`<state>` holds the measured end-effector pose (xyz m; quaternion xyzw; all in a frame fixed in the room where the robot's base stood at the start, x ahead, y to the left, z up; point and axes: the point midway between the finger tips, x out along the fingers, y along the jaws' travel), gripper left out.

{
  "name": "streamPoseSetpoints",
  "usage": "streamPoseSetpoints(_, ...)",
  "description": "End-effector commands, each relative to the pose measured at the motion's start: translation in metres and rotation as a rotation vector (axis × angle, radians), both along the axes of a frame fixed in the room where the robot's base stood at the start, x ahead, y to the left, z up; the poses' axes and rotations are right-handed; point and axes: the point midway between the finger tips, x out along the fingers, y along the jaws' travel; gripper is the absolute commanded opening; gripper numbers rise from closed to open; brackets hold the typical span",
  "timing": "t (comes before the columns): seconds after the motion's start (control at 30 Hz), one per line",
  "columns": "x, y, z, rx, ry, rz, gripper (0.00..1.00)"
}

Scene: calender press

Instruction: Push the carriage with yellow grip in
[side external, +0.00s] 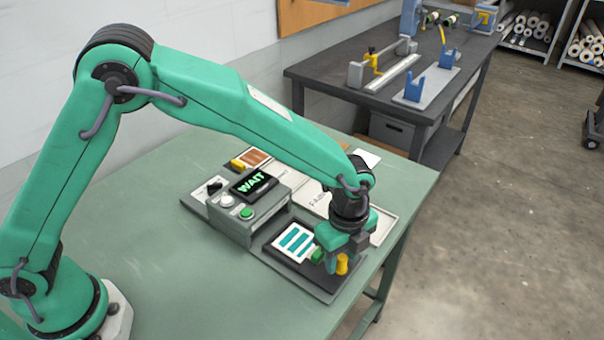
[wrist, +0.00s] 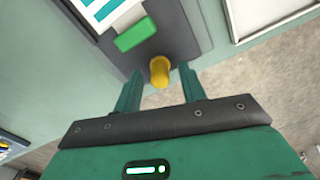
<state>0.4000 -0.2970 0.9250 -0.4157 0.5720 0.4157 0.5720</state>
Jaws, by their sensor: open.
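The carriage (side external: 270,240) is a dark plate out in front of the grey press housing (side external: 238,233). A white card with teal stripes (side external: 294,241) lies on it. Its yellow grip (side external: 342,265) stands at the end away from the housing. In the wrist view the yellow grip (wrist: 159,74) appears between the fingertips, with a green block (wrist: 135,35) and part of the card (wrist: 100,8) beyond it. My gripper (side external: 334,258) is open, low over that end of the carriage. I cannot tell whether a finger touches the grip.
The housing carries a display reading WAIT (side external: 253,184), a green button (side external: 246,213) and a white knob (side external: 226,200). Papers and trays (side external: 385,228) lie behind the press. The green table's (side external: 165,270) right edge is close to the carriage; its left part is clear.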

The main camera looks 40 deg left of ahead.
Motion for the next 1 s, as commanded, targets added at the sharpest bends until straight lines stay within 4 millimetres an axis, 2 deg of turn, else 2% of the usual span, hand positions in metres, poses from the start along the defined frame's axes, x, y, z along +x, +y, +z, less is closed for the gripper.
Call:
streamPoseSetpoints(0.13,-0.0003,0.0002,-0.0095,0.000,0.001,0.000,0.41)
streamPoseSetpoints(0.47,-0.0002,0.0002,-0.0114,0.000,0.000,0.000,0.41)
streamPoseSetpoints(0.67,-0.0002,0.0002,-0.0113,0.000,0.000,0.000,0.02)
streamPoseSetpoints(0.87,-0.0002,0.0006,-0.0111,0.000,0.000,0.000,0.00)
streamPoseSetpoints(1.0,-0.0001,0.0089,-0.0110,0.002,0.002,0.001,0.00)
